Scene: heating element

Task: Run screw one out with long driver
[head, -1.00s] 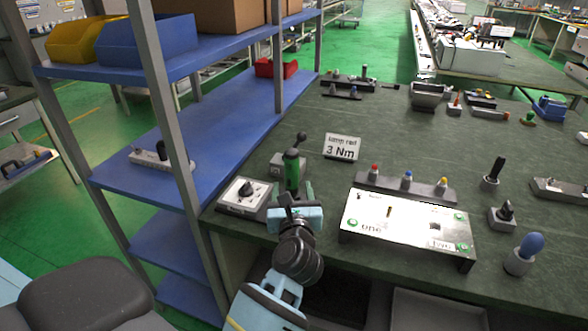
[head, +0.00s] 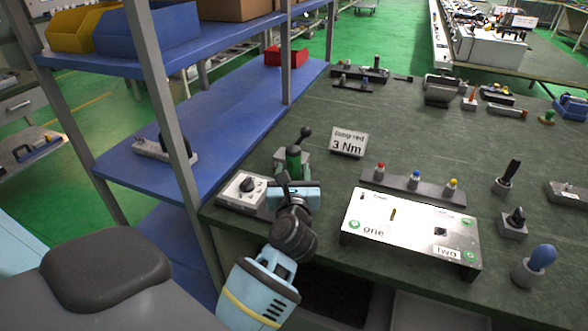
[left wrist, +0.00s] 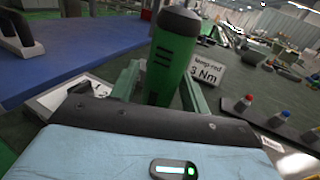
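A green, dark-topped driver (head: 294,157) stands upright in a grey holder at the table's left side; its green body (left wrist: 172,60) fills the middle of the left wrist view. My left gripper (head: 288,178) is at the driver, its two fingers (left wrist: 160,88) spread on either side of the green body, with a gap visible on the left. Whether the right finger touches cannot be told. A white panel (head: 415,243) has a brass screw (head: 393,214) standing up near the label "one" and a dark square spot near "two". My right gripper is not in view.
A white box with a black knob (head: 242,190) is close left of the gripper. A grey rack with red, blue and yellow lamps (head: 415,182) lies behind the panel. Blue shelving (head: 210,130) with posts is left.

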